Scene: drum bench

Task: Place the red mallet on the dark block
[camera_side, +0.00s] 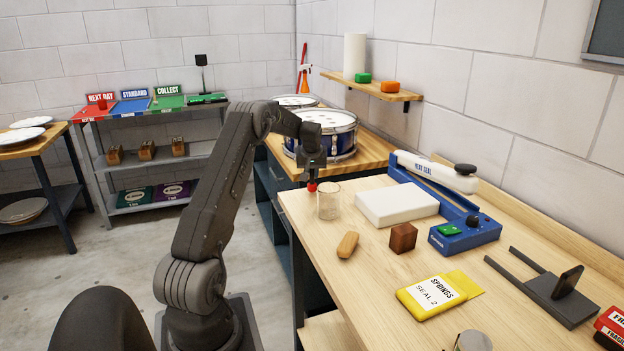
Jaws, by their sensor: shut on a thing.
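My gripper (312,172) is shut and points down at the far left corner of the light wooden table. A small round red end, which looks like the head of the red mallet (311,187), shows just below the fingertips. The rest of the mallet is hidden by the gripper. The red end is beside and slightly above the rim of a clear glass (328,201). The dark block (403,238), a reddish-brown wooden cube, stands on the table to the right of and nearer than the gripper. Nothing is on its top.
A wooden peg (347,245) lies left of the block, and a white slab (397,205) lies behind it. A blue heat sealer (465,231) stands to its right, and a yellow pouch (437,293) lies in front. A blue drum (327,138) is behind my gripper.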

